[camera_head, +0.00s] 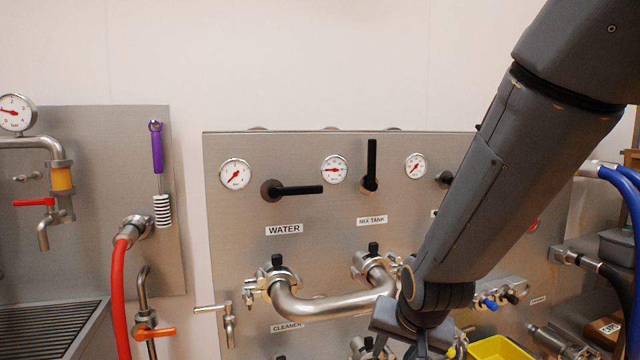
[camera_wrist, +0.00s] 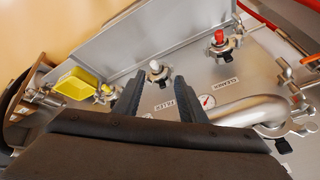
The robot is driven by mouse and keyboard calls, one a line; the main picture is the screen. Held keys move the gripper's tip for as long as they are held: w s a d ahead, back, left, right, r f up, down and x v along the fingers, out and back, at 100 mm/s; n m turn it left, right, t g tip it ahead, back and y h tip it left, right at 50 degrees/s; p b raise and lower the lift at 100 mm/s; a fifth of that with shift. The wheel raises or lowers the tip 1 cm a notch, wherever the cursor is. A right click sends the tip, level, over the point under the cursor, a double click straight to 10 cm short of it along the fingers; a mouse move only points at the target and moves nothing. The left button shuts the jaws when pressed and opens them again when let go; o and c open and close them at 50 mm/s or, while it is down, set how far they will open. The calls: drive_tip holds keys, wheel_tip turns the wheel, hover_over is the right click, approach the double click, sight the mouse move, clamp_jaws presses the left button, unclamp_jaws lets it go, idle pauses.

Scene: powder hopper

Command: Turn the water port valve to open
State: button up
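The water port valve is a black lever (camera_head: 297,190) on a round hub, above the WATER label (camera_head: 284,230) on the steel panel. Its lever lies horizontal, pointing right. The mix tank valve lever (camera_head: 371,160) beside it stands upright. My gripper (camera_wrist: 157,84) is open and empty in the wrist view, its two dark fingers apart with bare panel and a capped port (camera_wrist: 157,71) beyond them. In the head view my arm comes down at the right, and its end is low, below and right of the water valve. The fingertips are not clear there. The water valve is not visible in the wrist view.
A curved steel pipe (camera_head: 335,307) joins two clamped ports below the labels. Gauges (camera_head: 235,174) sit beside the levers. A small tap (camera_head: 228,320) sticks out lower left. A red hose (camera_head: 118,300) and purple brush (camera_head: 157,150) are farther left. Space before the water lever looks clear.

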drive_tip(key=w+a+r+m+t+p, duration=0.1)
drive_tip(key=w+r, duration=0.1)
drive_tip(key=r, duration=0.1)
drive_tip(key=w+a+r+m+t, duration=0.1)
drive_tip(key=w+r, duration=0.1)
drive_tip(key=r, duration=0.1)
drive_tip(key=w+a+r+m+t+p, duration=0.1)
drive_tip(key=w+a+r, duration=0.1)
drive_tip(key=r, duration=0.1)
drive_tip(key=shift+w+r+t+y+p, duration=0.2)
drive_tip(key=shift+w+t+y+p, duration=0.15)
drive_tip(key=shift+w+t+y, duration=0.05)
drive_tip(key=m+t+y, duration=0.4)
drive_tip(key=m+t, duration=0.4)
approach(307, 191)
drive_tip(key=w, duration=0.2)
drive_tip(key=shift+a+b+x, duration=0.1)
drive_tip(key=shift+b+x, duration=0.2)
drive_tip(key=shift+x, duration=1.95)
drive_tip(key=shift+a+b+x, duration=0.15)
drive_tip(key=shift+b+x, duration=0.15)
drive_tip(key=shift+x, duration=1.95)
